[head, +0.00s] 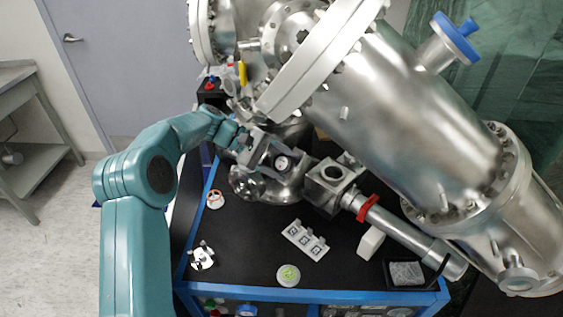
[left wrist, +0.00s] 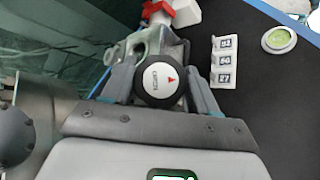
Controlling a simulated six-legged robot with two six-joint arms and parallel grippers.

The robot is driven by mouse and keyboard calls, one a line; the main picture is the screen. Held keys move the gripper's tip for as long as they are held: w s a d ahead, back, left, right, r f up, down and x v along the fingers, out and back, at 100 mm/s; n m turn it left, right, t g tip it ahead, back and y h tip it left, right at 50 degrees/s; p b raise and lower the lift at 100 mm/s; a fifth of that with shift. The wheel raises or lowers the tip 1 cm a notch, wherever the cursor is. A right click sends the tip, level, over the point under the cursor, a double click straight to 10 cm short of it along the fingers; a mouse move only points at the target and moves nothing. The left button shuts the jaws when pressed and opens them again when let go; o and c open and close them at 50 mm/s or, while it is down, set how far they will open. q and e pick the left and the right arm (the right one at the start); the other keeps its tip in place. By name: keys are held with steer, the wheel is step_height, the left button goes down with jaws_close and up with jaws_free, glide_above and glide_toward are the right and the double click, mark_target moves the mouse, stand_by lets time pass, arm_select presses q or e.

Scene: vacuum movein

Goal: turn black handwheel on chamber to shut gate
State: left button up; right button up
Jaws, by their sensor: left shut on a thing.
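The gate itself is hidden inside the metal body. My right gripper is in neither view.
The black cart top (head: 245,235) with blue edges lies below. It carries a white block with several tags (head: 304,240), a green round dish (head: 288,275), a white clamp-like part (head: 202,256) and a grey pad (head: 406,273). A tube with a red ring (head: 367,208) runs rightward.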

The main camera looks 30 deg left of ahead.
arm_select(q)
steer(key=o, duration=1)
steer(key=shift+d+r, duration=0.1)
